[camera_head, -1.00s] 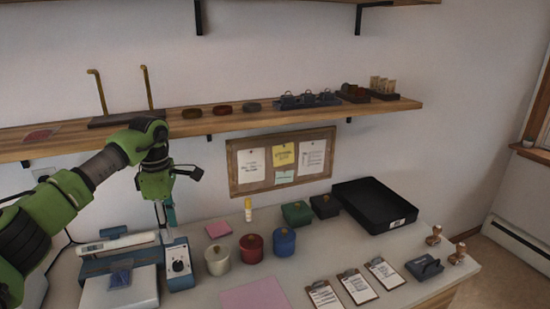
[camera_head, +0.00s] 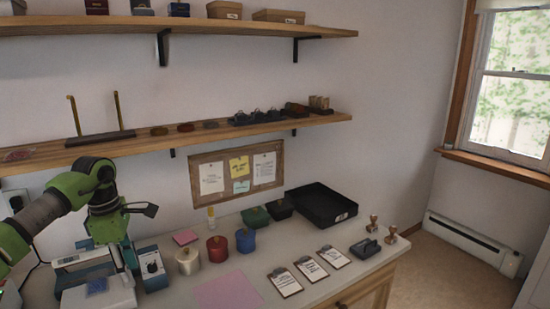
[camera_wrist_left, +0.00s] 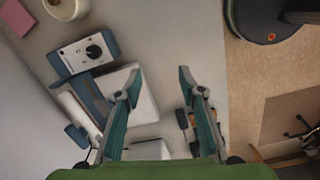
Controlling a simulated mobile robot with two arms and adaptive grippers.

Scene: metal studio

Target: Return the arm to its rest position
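My left arm comes in from the left in the head view, with its green wrist bent downward. My left gripper (camera_head: 128,258) hangs over the left part of the worktop, in front of the blue-and-white device with a dial (camera_head: 152,265). In the left wrist view the two teal fingers of this gripper (camera_wrist_left: 159,76) are spread apart with nothing between them. The device with the dial (camera_wrist_left: 88,52) shows there to the upper left of the fingers. My right gripper is in neither view.
The worktop (camera_head: 250,262) holds a white device (camera_head: 100,294), lidded pots including a red one (camera_head: 217,250), clipboards and a black tray (camera_head: 322,206). A wooden shelf (camera_head: 225,131) runs along the wall behind. Floor lies clear at the right.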

